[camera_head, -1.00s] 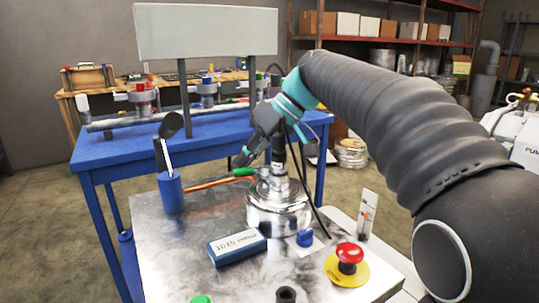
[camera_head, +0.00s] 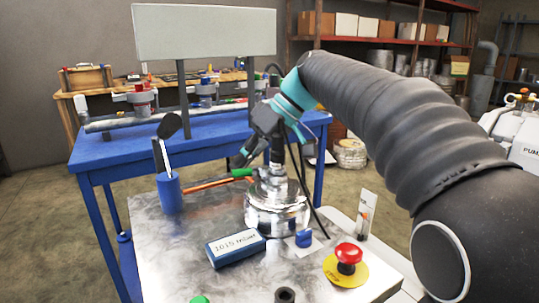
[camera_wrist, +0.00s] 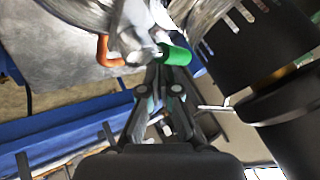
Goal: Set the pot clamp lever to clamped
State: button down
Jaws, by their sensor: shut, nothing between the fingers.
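The metal pot (camera_head: 277,212) stands on the steel-topped table. A green grip (camera_head: 242,172) sits close to its left side, near a copper-coloured tube (camera_head: 205,183); I take it for the clamp lever's handle. In the wrist view the green grip (camera_wrist: 175,54) lies just beyond my fingertips, with part of the metal pot at the top edge. My gripper (camera_head: 238,160) is shut and empty, just above and beside the green grip. The wrist view shows its fingers (camera_wrist: 160,68) together; I cannot tell if they touch the grip. The lever's joint is hidden.
A blue gauge box (camera_head: 236,248), a blue knob (camera_head: 304,238) and a red emergency button (camera_head: 348,257) are on the tabletop in front of the pot. A black paddle in a blue holder (camera_head: 170,193) stands at left. A blue table (camera_head: 110,155) is behind.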

jog(key=w+p, duration=0.1)
jog(key=w, duration=0.1)
jog(key=w+a+p, duration=0.1)
jog(key=w, duration=0.1)
jog(key=shift+w, duration=0.3)
jog(key=w+d+r, duration=0.2)
jog(key=w+r, duration=0.3)
jog(key=r, duration=0.1)
jog(key=shift+d+r, duration=0.25)
jog(key=shift+r, duration=0.15)
